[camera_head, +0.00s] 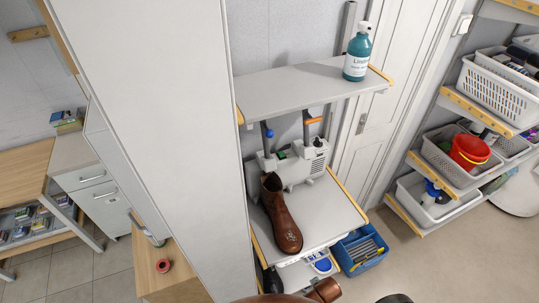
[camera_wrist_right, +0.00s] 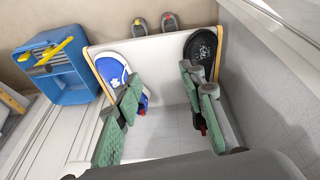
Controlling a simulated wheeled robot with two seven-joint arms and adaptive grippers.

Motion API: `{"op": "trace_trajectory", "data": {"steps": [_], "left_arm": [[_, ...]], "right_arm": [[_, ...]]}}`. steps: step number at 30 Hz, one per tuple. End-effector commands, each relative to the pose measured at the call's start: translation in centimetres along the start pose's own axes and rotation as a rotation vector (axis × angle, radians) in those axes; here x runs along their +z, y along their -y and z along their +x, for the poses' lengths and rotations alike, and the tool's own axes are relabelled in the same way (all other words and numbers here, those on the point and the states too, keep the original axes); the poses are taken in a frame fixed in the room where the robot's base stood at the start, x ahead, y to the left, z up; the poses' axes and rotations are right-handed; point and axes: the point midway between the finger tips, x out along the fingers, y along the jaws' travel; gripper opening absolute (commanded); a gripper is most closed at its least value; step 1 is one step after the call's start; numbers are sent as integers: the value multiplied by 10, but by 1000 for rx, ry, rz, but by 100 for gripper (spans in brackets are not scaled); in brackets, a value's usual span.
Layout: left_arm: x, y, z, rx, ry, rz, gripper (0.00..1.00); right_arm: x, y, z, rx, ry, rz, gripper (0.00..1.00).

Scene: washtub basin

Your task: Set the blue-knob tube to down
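A light grey dryer unit (camera_head: 302,166) stands at the back of the middle shelf in the head view. The blue-knob tube (camera_head: 266,141) rises from its left part and looks upright, with the blue knob near its top. An orange-knob tube (camera_head: 308,128) rises on its right. A brown boot (camera_head: 284,222) stands in front of the dryer, its shaft close to the dryer's left front. My right gripper (camera_wrist_right: 163,92) shows in the right wrist view with its green-padded fingers apart and nothing between them. The tubes are not visible there. My left gripper is not in view.
A teal bottle (camera_head: 357,54) stands on the upper shelf (camera_head: 300,88). A tall white panel (camera_head: 160,110) borders the left side. A blue crate (camera_head: 361,250) sits at lower right. A blue shoe (camera_wrist_right: 112,70) and a dark shoe (camera_wrist_right: 201,48) lie beyond the right fingers.

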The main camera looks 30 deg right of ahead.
Motion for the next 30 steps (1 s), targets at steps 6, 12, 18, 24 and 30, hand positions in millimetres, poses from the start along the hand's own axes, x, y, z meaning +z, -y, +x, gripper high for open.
{"op": "trace_trajectory", "data": {"steps": [6,12,18,24,30], "left_arm": [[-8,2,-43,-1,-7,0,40],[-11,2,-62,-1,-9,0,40],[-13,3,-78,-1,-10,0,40],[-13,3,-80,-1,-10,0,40],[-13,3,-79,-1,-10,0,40]], "right_arm": [[-84,-28,-140,55,-138,44,37],[-118,-43,-220,87,-216,74,37],[-156,-62,-287,135,-336,116,37],[-220,-86,-319,204,-554,166,37],[-284,-101,-347,256,-789,184,37]]}}
